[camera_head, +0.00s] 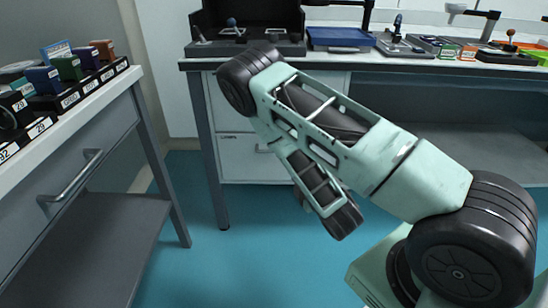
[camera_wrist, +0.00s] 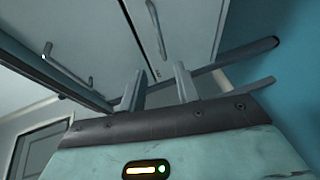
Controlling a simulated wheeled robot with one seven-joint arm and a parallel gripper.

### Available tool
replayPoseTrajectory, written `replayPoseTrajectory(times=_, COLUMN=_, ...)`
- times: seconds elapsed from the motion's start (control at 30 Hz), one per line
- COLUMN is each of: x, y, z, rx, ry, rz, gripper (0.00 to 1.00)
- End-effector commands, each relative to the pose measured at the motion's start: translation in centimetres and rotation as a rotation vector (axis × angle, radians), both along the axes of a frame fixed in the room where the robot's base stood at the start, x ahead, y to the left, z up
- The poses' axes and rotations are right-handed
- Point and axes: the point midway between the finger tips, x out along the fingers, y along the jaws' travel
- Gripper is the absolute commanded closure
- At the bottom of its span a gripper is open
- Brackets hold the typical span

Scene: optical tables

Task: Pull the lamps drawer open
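In the wrist view two pale drawer fronts lie ahead, parted by a dark seam. One bar handle (camera_wrist: 157,28) is on a front near the top middle, and another bar handle (camera_wrist: 68,68) is further left. I cannot read a label that tells which is the lamps drawer. My gripper (camera_wrist: 159,82) is open and empty, its two grey fingers apart and short of the fronts. In the head view pale drawer fronts (camera_head: 240,158) show shut under the back table, partly behind my arm. My gripper is hidden there.
A left table (camera_head: 100,100) carries numbered boxes and has a drawer with a bar handle (camera_head: 70,187) and a low shelf (camera_head: 95,250). The back table (camera_head: 390,66) holds optical parts and a blue tray (camera_head: 340,38). A dark leg (camera_head: 210,150) stands beside the drawers. Blue floor is clear between.

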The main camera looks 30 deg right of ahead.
Motion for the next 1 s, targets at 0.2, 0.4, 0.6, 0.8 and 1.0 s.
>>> replayPoseTrajectory(times=0.2, x=2.0, y=-0.3, z=-0.9, rx=0.003, ry=-0.005, rz=0.001, gripper=0.68)
replayPoseTrajectory(times=0.4, x=5.9, y=-1.2, z=-1.2, rx=0.004, ry=-0.005, rz=0.000, gripper=0.68)
replayPoseTrajectory(times=0.6, x=10.0, y=-1.9, z=-2.0, rx=0.004, ry=-0.004, rz=0.000, gripper=0.68)
replayPoseTrajectory(times=0.8, x=13.5, y=-2.6, z=-2.7, rx=0.004, ry=-0.002, rz=0.000, gripper=0.68)
replayPoseTrajectory(times=1.0, x=15.6, y=-3.0, z=-3.0, rx=0.004, ry=0.000, rz=0.000, gripper=0.68)
